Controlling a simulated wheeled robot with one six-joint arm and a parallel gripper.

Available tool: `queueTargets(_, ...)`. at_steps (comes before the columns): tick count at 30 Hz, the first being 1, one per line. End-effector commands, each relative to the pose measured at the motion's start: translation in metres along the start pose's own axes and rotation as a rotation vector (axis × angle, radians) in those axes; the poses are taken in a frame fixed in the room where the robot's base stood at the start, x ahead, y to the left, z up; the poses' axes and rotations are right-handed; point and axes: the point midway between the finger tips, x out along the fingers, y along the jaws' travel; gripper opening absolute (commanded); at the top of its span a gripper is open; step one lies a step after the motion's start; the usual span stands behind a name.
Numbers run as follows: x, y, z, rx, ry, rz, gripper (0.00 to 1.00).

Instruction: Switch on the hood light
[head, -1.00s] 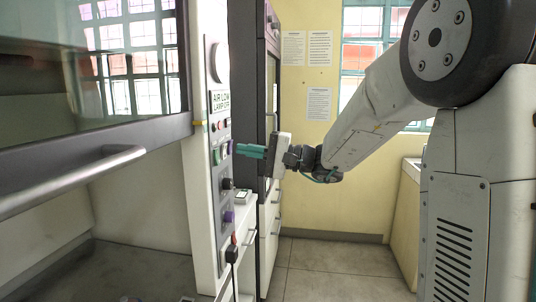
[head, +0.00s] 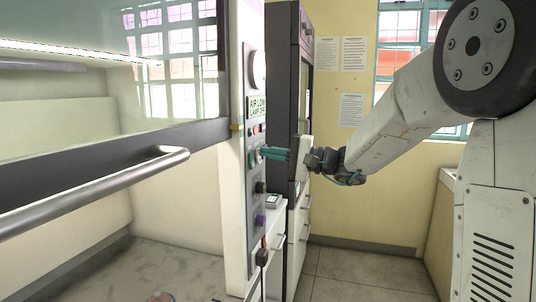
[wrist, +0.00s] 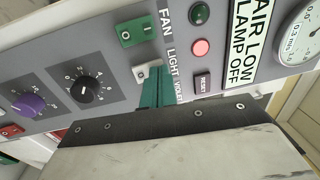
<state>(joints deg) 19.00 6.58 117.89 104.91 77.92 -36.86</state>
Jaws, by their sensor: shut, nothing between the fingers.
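The hood (head: 170,210) fills the left of the head view, and a bright light strip (head: 80,50) glows behind its glass. The control panel (head: 254,175) runs down its right post. In the wrist view a pale switch (wrist: 147,72) sits by the LIGHT label (wrist: 172,62), below a green switch (wrist: 136,31) by the FAN label. My gripper (head: 264,153) is shut and empty, its teal fingertips at the panel. In the wrist view the fingertips (wrist: 150,90) are right at the pale switch and partly cover it. I cannot tell whether they touch.
The hood's sash handle (head: 95,190) juts out left of the panel. The floor (head: 365,275) is clear.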

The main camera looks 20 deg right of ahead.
Motion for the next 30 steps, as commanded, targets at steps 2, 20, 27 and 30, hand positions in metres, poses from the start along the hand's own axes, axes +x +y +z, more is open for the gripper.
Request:
queueTargets(2, -0.001, 0.000, 0.000, 0.000, -0.001, 0.000, 0.00)
queueTargets(20, -0.101, -0.023, -0.002, 0.001, -0.009, 0.001, 0.00)
queueTargets(27, -0.123, -0.028, -0.002, 0.001, -0.012, 0.000, 0.00)
queueTargets(30, -0.125, -0.028, -0.002, 0.001, -0.013, 0.000, 0.00)
